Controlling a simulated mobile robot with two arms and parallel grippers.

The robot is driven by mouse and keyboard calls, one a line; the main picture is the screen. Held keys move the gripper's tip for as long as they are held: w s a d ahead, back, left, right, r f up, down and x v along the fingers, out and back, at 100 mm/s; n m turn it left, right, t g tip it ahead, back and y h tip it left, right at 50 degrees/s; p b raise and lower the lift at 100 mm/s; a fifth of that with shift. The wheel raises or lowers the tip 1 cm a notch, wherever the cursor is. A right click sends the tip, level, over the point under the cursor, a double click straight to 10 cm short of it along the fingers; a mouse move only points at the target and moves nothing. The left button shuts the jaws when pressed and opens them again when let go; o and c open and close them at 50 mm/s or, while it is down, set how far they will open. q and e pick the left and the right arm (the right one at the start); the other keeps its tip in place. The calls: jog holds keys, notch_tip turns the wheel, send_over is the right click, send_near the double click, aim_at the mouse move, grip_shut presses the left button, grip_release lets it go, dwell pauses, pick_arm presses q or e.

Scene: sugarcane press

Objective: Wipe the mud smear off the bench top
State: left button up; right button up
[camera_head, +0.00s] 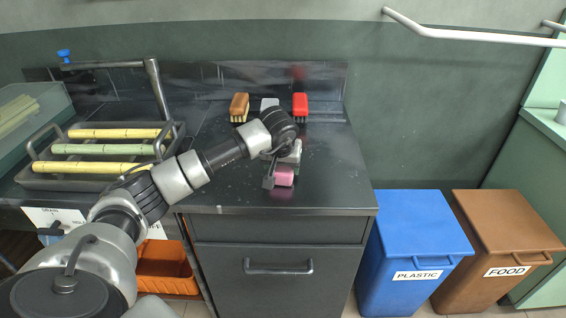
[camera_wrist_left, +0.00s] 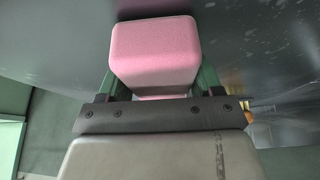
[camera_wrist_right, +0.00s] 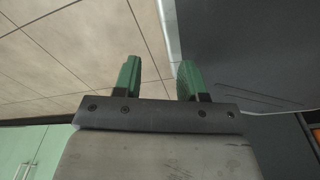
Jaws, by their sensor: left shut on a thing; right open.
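My left gripper (camera_head: 283,172) is shut on a pink sponge (camera_head: 284,178) at the front middle of the dark bench top (camera_head: 330,185). The sponge also shows between the green fingers in the left wrist view (camera_wrist_left: 155,50). It is low over the bench; I cannot tell whether it touches. No clear mud smear shows; small pale specks lie on the bench top, and my left arm and gripper hide part of it. My right gripper (camera_wrist_right: 160,80) is open and empty in the right wrist view, away from the bench objects.
A brown brush (camera_head: 239,107), a grey-white item (camera_head: 269,104) and a red brush (camera_head: 300,107) stand at the back of the bench. A rack of cane pieces (camera_head: 75,183) is at left. Blue (camera_head: 415,235) and brown (camera_head: 500,235) bins stand right of the bench.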

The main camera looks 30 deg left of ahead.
pick_arm(q)
jog(key=shift+w+a+r, duration=0.15)
jog(key=shift+r, duration=0.65)
jog(key=shift+r+p, duration=0.85)
notch_tip(320, 180, up, 5)
jog(key=p, duration=0.3)
jog(key=shift+f+p, duration=0.15)
jog(key=shift+p, duration=0.15)
pick_arm(e)
jog(key=s+r, duration=0.2)
jog(key=s, duration=0.3)
jog(key=shift+s+d+r+g, duration=0.25)
jog(key=shift+s+r+g, duration=0.05)
jog(key=shift+r, duration=0.1)
